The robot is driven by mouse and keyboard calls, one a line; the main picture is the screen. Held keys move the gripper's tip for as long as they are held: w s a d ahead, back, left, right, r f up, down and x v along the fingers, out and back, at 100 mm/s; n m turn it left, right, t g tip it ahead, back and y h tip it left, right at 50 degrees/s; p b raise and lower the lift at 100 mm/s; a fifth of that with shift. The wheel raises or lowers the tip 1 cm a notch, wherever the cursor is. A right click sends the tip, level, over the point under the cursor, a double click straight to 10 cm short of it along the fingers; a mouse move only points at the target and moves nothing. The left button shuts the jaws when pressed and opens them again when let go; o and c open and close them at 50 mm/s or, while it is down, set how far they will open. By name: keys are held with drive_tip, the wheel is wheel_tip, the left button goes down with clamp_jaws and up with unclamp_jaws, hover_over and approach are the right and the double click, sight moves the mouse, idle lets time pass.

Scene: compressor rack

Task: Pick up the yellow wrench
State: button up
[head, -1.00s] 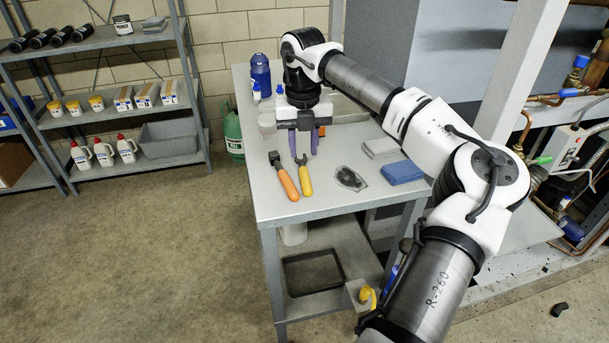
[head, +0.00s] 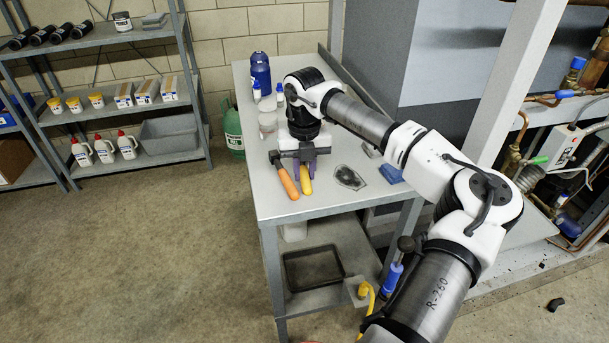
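The yellow wrench (head: 306,187) lies on the grey metal table (head: 330,204). Its yellow handle points toward the table's front edge, and its upper part is hidden by my gripper. My gripper (head: 305,174) points down over the upper part of the wrench, with its purple fingers apart on either side of it. I cannot tell whether the fingers touch the wrench. An orange-handled tool (head: 289,184) lies close beside the wrench on its left.
A dark patch (head: 350,177) and blue block (head: 390,174) lie right of the wrench. Blue bottles (head: 261,73) and a clear jar (head: 268,122) stand behind, near my wrist. Pipework (head: 560,150) is at the right. The table's front strip is clear.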

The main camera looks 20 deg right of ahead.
sight(305, 173)
clamp_jaws()
wheel_tip(305, 173, up, 10)
drive_tip(key=b, duration=0.1)
drive_tip(key=shift+b, duration=0.35)
drive_tip(key=shift+o, duration=0.5)
unclamp_jaws()
clamp_jaws()
drive_tip(key=shift+s, duration=0.1)
